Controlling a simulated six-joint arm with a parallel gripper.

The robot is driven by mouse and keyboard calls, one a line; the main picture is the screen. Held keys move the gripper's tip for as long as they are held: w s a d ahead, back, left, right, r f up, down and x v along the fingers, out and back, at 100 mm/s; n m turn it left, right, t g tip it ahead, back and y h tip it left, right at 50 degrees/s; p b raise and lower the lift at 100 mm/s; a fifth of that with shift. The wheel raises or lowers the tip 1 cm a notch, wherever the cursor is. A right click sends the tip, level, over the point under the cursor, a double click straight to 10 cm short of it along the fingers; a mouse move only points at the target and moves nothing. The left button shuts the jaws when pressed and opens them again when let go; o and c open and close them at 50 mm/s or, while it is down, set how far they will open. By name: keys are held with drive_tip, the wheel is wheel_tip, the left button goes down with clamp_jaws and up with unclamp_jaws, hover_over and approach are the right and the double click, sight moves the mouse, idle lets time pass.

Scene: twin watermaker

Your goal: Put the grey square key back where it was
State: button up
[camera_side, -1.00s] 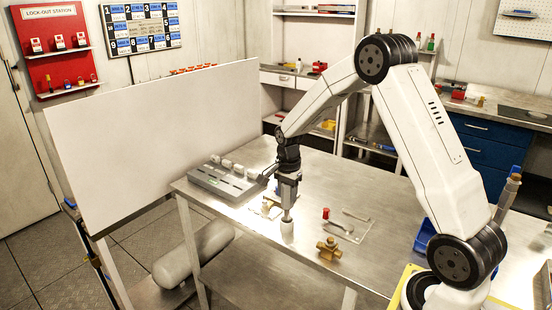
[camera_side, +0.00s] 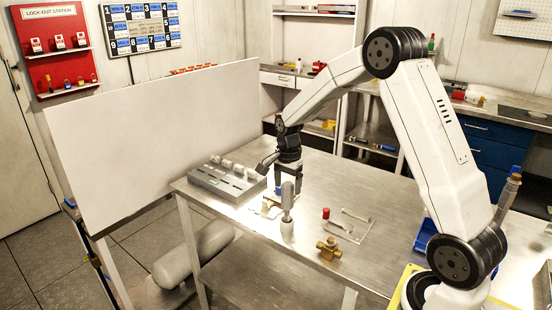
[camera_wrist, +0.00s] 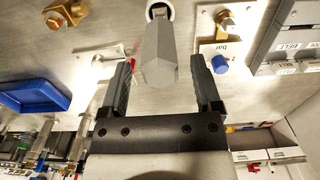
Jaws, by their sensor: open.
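The grey square key (camera_side: 287,196) stands upright in a small white round holder (camera_side: 287,230) near the front edge of the steel table. In the wrist view its grey faceted handle (camera_wrist: 160,57) appears between my two fingers, with a gap on each side. Its lower end and part of the white holder (camera_wrist: 157,8) show at the top there. My gripper (camera_side: 289,186) is open and empty, at or just behind the top of the key in the side view. The key's working tip is hidden in the holder.
A brass valve (camera_side: 329,249), a red cap (camera_side: 326,213) and a plate with metal handles (camera_side: 352,224) lie right of the key. A grey box (camera_side: 226,182) stands left, and a blue tray (camera_side: 424,236) farther right. A blue knob (camera_wrist: 220,65) is close by my right-hand finger.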

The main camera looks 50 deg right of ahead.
wheel_tip(320, 180, up, 9)
idle(0.4)
idle(0.5)
drive_tip(key=s+a+f+n+t, duration=0.1)
drive_tip(key=s+a+f+n, duration=0.3)
drive_tip(key=s+a+n, duration=0.3)
drive_tip(key=s+a+f+n+t, duration=0.1)
drive_tip(key=s+a+f+n, duration=0.3)
drive_tip(key=s+a+n, duration=0.4)
drive_tip(key=shift+s+a+f+n+t, duration=0.3)
drive_tip(key=shift+a+n, duration=0.45)
drive_tip(key=shift+n, duration=0.75)
drive_tip(key=shift+w, duration=0.15)
